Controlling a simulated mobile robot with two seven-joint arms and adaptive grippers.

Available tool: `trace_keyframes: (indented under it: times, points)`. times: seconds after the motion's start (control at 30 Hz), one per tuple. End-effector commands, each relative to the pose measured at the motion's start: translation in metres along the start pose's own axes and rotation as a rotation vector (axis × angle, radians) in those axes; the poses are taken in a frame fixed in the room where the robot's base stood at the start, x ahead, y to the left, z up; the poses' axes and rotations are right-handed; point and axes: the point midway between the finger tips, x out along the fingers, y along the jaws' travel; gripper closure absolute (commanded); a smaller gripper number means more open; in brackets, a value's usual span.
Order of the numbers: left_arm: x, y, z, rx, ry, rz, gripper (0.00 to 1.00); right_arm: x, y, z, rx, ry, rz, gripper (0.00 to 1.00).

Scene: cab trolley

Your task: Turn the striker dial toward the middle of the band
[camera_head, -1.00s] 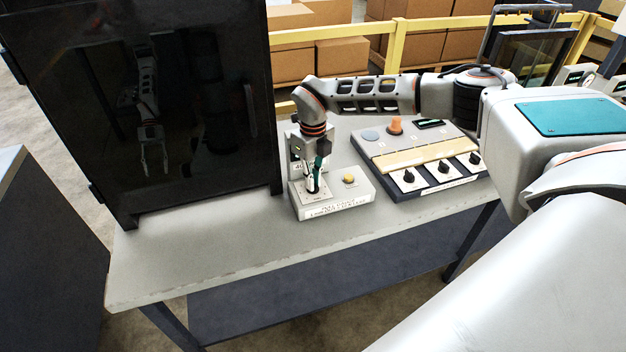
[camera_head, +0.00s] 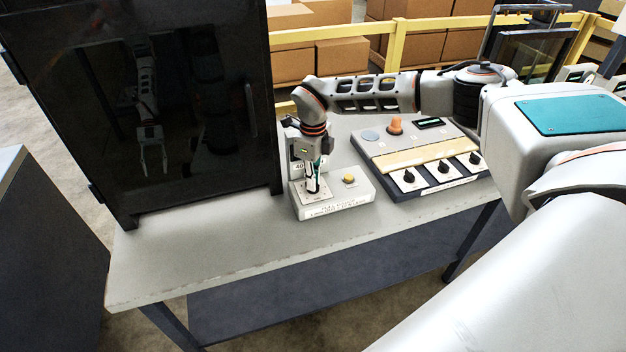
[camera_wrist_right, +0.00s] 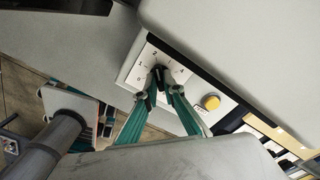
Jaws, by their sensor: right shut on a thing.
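The striker dial is a small dark knob (camera_wrist_right: 158,74) on a white numbered plate (camera_wrist_right: 147,62), on the light-grey unit (camera_head: 335,211) at the middle of the bench. My right gripper (camera_head: 313,188) comes down from above and is shut on the dial; it also shows in the right wrist view (camera_wrist_right: 161,82). The fingers hide much of the dial, so I cannot tell exactly which mark it points to. A yellow button (camera_head: 348,178) sits beside it on the same unit. My left gripper is not in view.
A dark glossy cabinet (camera_head: 200,110) stands left of the dial unit. A panel with several dials (camera_head: 443,168) and an orange knob (camera_head: 395,126) stands to the right. The bench front (camera_head: 215,258) is clear. A yellow rail and boxes are behind.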

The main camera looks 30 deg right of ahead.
Motion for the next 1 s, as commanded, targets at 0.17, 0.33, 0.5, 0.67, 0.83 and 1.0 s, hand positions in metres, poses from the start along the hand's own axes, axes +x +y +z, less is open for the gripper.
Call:
trace_keyframes:
  times: [0.17,0.33,0.5,0.67,0.83,1.0]
  points:
    - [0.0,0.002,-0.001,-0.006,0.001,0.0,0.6,0.0,0.0,0.0,0.001,-0.001,0.0,0.87]
    - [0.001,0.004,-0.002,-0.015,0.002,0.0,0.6,0.0,0.0,0.0,0.001,-0.001,0.0,0.75]
    - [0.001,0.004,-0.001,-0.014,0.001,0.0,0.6,0.0,0.0,0.0,0.001,0.0,0.0,0.75]
    - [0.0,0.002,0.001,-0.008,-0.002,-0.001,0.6,-0.007,-0.001,0.001,0.001,-0.002,-0.001,0.75]
    - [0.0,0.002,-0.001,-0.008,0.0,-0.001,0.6,-0.035,-0.001,0.001,0.001,-0.005,-0.002,0.75]
    - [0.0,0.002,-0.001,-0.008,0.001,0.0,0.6,-0.071,-0.001,0.001,0.002,-0.004,-0.002,0.75]
